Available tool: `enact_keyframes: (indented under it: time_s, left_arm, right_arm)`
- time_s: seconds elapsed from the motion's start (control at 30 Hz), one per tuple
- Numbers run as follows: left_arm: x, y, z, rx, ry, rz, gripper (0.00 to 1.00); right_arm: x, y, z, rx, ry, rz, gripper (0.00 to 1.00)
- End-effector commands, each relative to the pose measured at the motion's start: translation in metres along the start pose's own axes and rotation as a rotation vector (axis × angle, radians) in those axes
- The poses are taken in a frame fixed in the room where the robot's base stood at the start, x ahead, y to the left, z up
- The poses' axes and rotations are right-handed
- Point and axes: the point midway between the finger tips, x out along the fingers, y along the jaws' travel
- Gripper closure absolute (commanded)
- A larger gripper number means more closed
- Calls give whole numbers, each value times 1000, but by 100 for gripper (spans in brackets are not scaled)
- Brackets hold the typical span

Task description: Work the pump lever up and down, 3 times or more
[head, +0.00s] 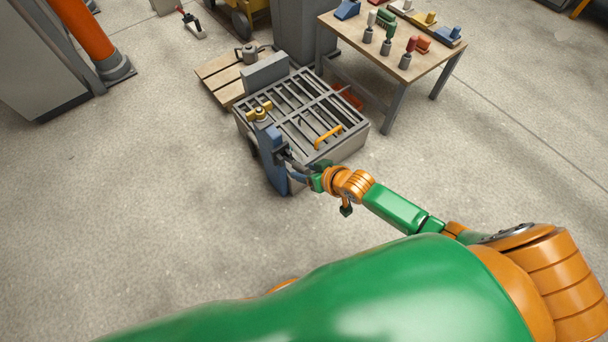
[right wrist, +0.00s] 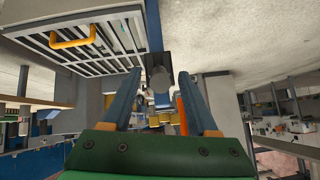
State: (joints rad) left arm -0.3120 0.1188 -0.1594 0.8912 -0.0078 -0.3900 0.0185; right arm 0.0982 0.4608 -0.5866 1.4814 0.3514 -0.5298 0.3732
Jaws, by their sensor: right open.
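The blue pump (head: 268,148) stands upright at the near left corner of the grey barred mould (head: 348,121). A dark lever (head: 284,156) seems to reach from the pump toward my right gripper (head: 300,169), which is close beside the pump's right side. In the right wrist view my right gripper (right wrist: 162,74) is open, its two blue fingers apart. A grey rounded end (right wrist: 161,80), probably the lever's, shows between the fingers. I cannot tell whether they touch it. The gripper hides part of the lever in the head view. My left gripper is not in view.
A yellow valve-like part (head: 259,113) sits beside the pump top, and an orange handle (head: 327,136) is on the bars. A wooden pallet (head: 222,76) lies behind. A workbench (head: 395,60) with tools stands at the back right. The floor left of the pump is clear.

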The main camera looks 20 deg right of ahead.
Motion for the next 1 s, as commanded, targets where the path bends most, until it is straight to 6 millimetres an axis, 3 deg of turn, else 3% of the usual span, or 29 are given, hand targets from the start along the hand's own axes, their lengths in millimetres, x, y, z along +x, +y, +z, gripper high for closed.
enact_keyframes:
  time_s: [0.1, 0.37, 0.6, 1.0]
  left_arm:
    - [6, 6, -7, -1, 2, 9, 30]
    - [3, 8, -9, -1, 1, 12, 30]
    - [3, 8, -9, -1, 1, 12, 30]
    - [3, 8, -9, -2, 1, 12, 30]
  right_arm:
    - [14, 0, 1, 0, 1, 0, 40]
    - [15, 0, 0, 0, 0, 0, 40]
    - [15, 0, 0, 0, 0, 0, 100]
    - [15, 0, 0, 0, 0, 0, 100]
